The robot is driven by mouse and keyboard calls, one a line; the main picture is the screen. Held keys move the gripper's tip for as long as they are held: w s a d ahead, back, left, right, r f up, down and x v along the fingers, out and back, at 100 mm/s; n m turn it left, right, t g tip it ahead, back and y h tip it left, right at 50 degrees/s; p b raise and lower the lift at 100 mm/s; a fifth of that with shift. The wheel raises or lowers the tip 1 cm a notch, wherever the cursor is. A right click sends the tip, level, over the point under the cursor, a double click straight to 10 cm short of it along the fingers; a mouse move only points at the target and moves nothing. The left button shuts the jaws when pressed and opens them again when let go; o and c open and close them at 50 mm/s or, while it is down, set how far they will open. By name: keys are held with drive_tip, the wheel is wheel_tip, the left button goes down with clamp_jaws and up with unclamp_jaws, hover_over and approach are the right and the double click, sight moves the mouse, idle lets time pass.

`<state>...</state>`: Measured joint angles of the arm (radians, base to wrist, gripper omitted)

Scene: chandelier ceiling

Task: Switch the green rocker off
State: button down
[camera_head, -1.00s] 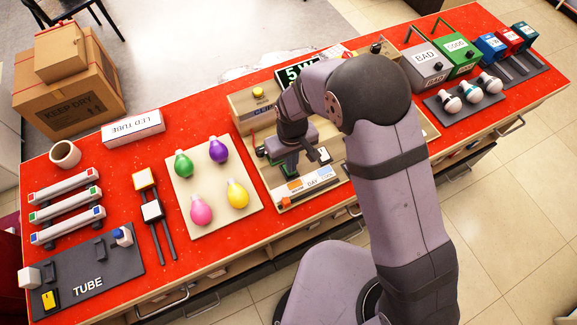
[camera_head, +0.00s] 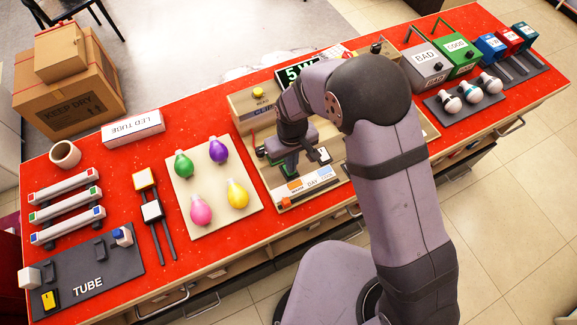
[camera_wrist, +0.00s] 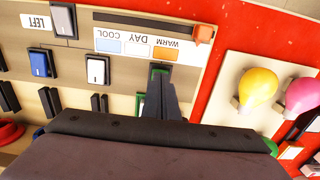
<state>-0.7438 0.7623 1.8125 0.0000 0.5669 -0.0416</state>
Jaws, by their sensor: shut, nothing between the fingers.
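The green rocker (camera_wrist: 160,71) is in the wrist view, on the pale panel just below the WARM/DAY/COOL strip. In the head view my gripper (camera_head: 292,172) is low over the panel, and the arm and wrist hide the rocker.
A white rocker (camera_wrist: 97,69), a blue rocker (camera_wrist: 40,63) and a grey rocker (camera_wrist: 63,20) share the panel. An orange slider (camera_wrist: 203,34) sits near its edge. A bulb board (camera_head: 205,218) with several coloured bulbs lies to the left in the head view.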

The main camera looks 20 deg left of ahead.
drive_tip(key=shift+f+b, duration=0.6)
drive_tip(key=shift+f, duration=0.2)
idle(1.0)
drive_tip(key=shift+r, duration=0.1)
wheel_tip(320, 180, up, 7)
drive_tip(key=p, duration=0.5)
drive_tip(key=shift+p, duration=0.3)
idle(0.6)
